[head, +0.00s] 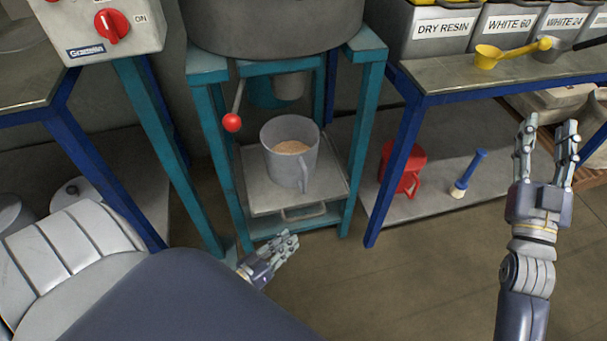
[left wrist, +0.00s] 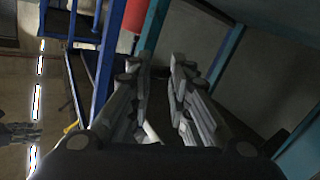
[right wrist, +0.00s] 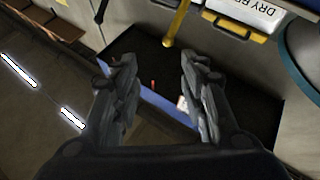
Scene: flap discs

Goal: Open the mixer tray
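The mixer tray (head: 258,195) is a grey metal plate low in the teal mixer stand (head: 235,185). A grey jug (head: 300,172) with beige powder stands upright on it. A loop handle (head: 305,213) is at the tray's front edge. My left gripper (head: 288,240) is just below and left of that handle, apart from it. Its fingers (left wrist: 160,62) are partly open, with nothing seen between them. My right gripper (head: 546,125) is open and empty, raised near the bench at the right, far from the tray.
A red-knobbed lever (head: 232,122) hangs at the stand's left. A red jug (head: 405,168) and a blue-handled brush (head: 468,172) are on the low shelf at right. The bench (head: 440,80) holds labelled bins and a yellow scoop (head: 500,55). Floor in front is clear.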

